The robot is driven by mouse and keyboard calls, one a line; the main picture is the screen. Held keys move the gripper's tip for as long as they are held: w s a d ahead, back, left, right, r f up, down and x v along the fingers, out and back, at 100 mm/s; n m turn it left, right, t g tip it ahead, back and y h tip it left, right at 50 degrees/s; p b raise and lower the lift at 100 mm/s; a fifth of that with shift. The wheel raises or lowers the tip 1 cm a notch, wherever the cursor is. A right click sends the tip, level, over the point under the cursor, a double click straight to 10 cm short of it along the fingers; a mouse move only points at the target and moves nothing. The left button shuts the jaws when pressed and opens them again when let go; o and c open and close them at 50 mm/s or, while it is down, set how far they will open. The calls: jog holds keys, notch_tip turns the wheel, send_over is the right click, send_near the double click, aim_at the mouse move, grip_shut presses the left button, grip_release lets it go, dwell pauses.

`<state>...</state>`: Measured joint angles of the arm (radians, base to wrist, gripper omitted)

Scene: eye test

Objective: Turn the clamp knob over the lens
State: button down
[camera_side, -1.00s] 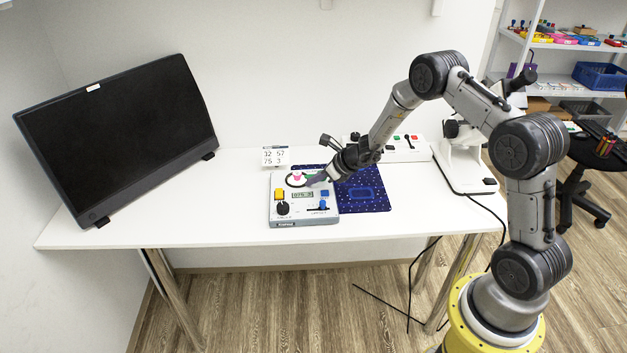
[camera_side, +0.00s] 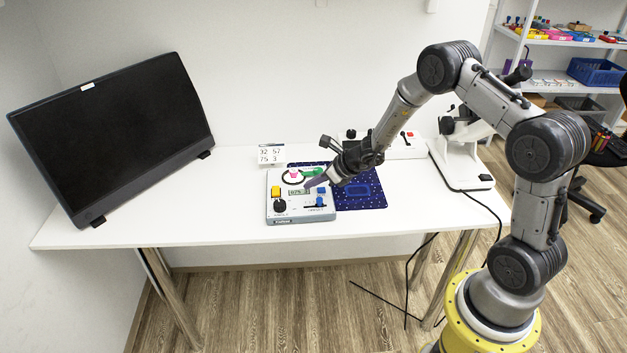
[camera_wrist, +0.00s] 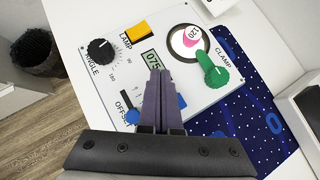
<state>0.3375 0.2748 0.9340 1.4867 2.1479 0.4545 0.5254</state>
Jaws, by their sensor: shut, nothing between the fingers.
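The green clamp knob (camera_wrist: 213,70) is on the grey panel box (camera_wrist: 95,75), at the lower right edge of the ringed lens (camera_wrist: 178,44). A pink mark and the number 120 show inside the lens. In the side view the green knob (camera_side: 312,172) shows just behind my fingers. My gripper (camera_wrist: 160,74) is shut and empty. In the wrist view its purple fingertips lie over the panel beside the number display, to the left of the knob and apart from it in the picture. The side view shows my gripper (camera_side: 308,184) low over the panel; contact cannot be told.
The panel also has a black angle knob (camera_wrist: 101,50), a yellow lamp button (camera_wrist: 138,33) and blue offset parts (camera_wrist: 132,116). A starry blue mat (camera_side: 372,200) lies right of it. A number card (camera_side: 271,154) and a white switch box (camera_side: 405,150) stand behind.

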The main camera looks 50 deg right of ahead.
jog(key=s+a+r+n+t+y, duration=0.1)
jog(key=s+a+r+n, duration=0.3)
jog(key=r, duration=0.6)
jog(key=s+a+r+n+y, duration=0.2)
jog(key=s+a+r+n, duration=0.15)
jog(key=a+r, duration=0.55)
jog(key=s+a+r+n+t+y, duration=0.1)
jog(key=s+a+r+n, duration=0.3)
jog(key=r, duration=0.8)
jog(key=s+a+r+n+g, duration=0.2)
jog(key=s+n, duration=1)
jog(key=s+d+f+n+g+h, duration=0.3)
jog(key=s+d+f+n+h, duration=0.2)
jog(key=s+d+f+n, duration=0.2)
jog(key=s+d+n, duration=0.2)
jog(key=s+n, duration=0.1)
jog(key=s, duration=0.1)
jog(key=shift+s+d+h, duration=0.25)
jog(key=shift+s+h, duration=0.05)
jog(key=shift+h, duration=0.1)
